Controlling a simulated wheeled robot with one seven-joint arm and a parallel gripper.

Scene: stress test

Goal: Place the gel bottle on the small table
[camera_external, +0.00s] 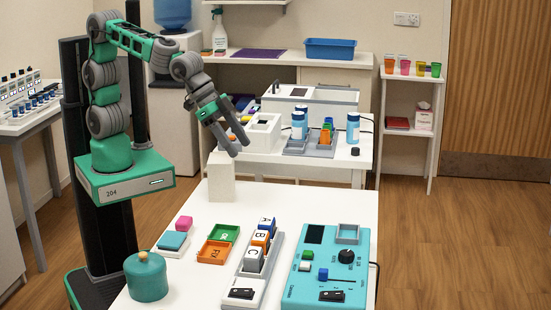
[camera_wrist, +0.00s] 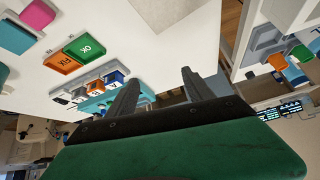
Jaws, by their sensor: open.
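I cannot tell which is the gel bottle, or which table is the small one. A clear spray bottle (camera_external: 220,36) stands on the back counter. My gripper (camera_external: 233,145) is open and empty, above the far edge of the near table, left of the bottles. Its spread fingers (camera_wrist: 157,90) show in the wrist view with nothing between them.
A white block (camera_external: 222,178) stands just below my gripper on the near table (camera_external: 200,200). That table also holds coloured trays, a teal control box (camera_external: 325,270) and a teal jar (camera_external: 146,277). The grey tray (camera_external: 308,148) holds coloured cups. A white shelf (camera_external: 410,84) stands right.

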